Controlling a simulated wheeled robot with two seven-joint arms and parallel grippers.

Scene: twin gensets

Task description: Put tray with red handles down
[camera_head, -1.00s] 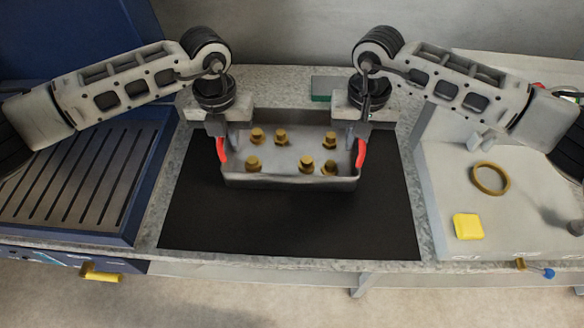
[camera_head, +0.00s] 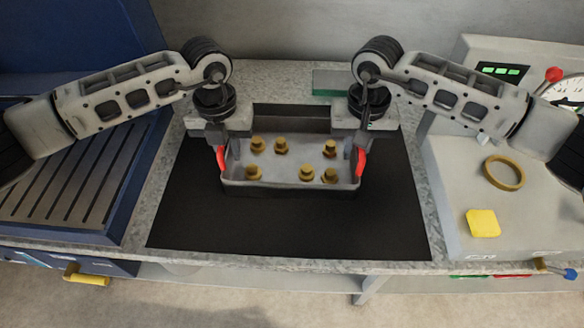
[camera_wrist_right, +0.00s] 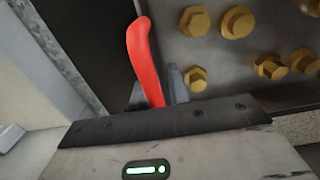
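The grey tray (camera_head: 290,184) with red handles is in the middle of the head view, over the black mat (camera_head: 290,228). It holds several brass bolts (camera_head: 281,146). My left gripper (camera_head: 218,150) is shut on the left red handle (camera_head: 220,160). My right gripper (camera_head: 362,152) is shut on the right red handle (camera_head: 361,163), which also shows in the right wrist view (camera_wrist_right: 145,60). The tray looks level. I cannot tell whether its underside touches the mat.
A blue slotted bench (camera_head: 75,185) stands on the left. On the right, a pale unit carries a brass ring (camera_head: 503,173) and a yellow block (camera_head: 483,223). A green-edged plate (camera_head: 335,83) lies behind the tray. The front of the mat is clear.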

